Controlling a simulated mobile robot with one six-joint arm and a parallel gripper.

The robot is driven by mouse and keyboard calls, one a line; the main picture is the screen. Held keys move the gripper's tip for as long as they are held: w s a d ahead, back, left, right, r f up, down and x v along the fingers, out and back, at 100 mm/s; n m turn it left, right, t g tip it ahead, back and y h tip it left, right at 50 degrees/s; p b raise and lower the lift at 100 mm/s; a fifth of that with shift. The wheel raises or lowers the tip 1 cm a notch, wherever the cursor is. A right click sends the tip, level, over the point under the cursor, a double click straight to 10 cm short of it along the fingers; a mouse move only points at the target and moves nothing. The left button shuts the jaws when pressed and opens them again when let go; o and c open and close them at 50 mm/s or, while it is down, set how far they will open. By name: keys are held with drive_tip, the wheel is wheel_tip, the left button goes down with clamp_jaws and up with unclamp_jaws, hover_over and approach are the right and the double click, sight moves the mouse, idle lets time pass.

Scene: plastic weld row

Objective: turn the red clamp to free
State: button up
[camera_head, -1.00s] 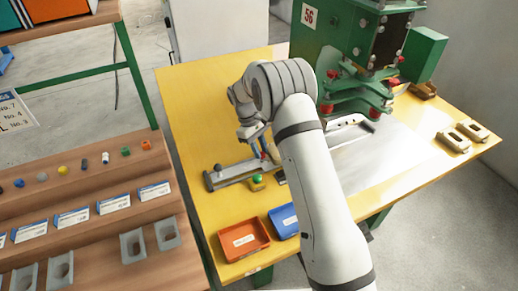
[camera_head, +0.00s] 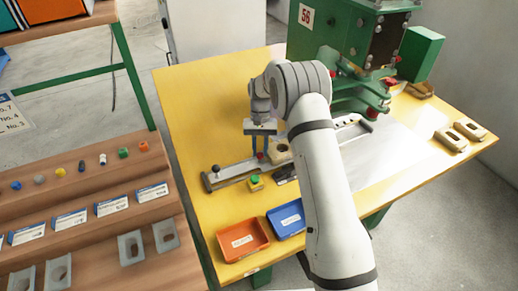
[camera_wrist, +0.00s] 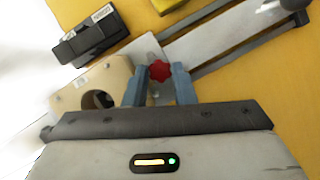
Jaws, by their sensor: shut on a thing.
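The red clamp (camera_wrist: 160,71) is a small star-shaped knob. In the wrist view it sits between the two blue-grey fingers of my gripper (camera_wrist: 160,86), which are shut on it. In the head view the red clamp (camera_head: 261,156) shows as a small red spot at the fingertips of my gripper (camera_head: 261,152), on the long grey metal slide (camera_head: 232,172). My gripper points down over the slide. Which way the clamp is turned is hard to tell.
A beige block with a round hole (camera_wrist: 108,88) lies beside the clamp. A black box with a label (camera_wrist: 90,36) is near it. A green button on a yellow base (camera_head: 255,182), an orange tray (camera_head: 243,240) and a blue tray (camera_head: 287,219) are in front. The green press (camera_head: 345,50) stands behind.

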drive_tip(key=shift+s+d+m+y, duration=0.1)
drive_tip(key=shift+m+y, duration=0.2)
drive_tip(key=shift+m, duration=0.6)
drive_tip(key=shift+f, duration=0.1)
drive_tip(key=o, duration=1)
drive_tip(key=shift+p+v, duration=2.35)
drive_tip(key=shift+v, duration=1.7)
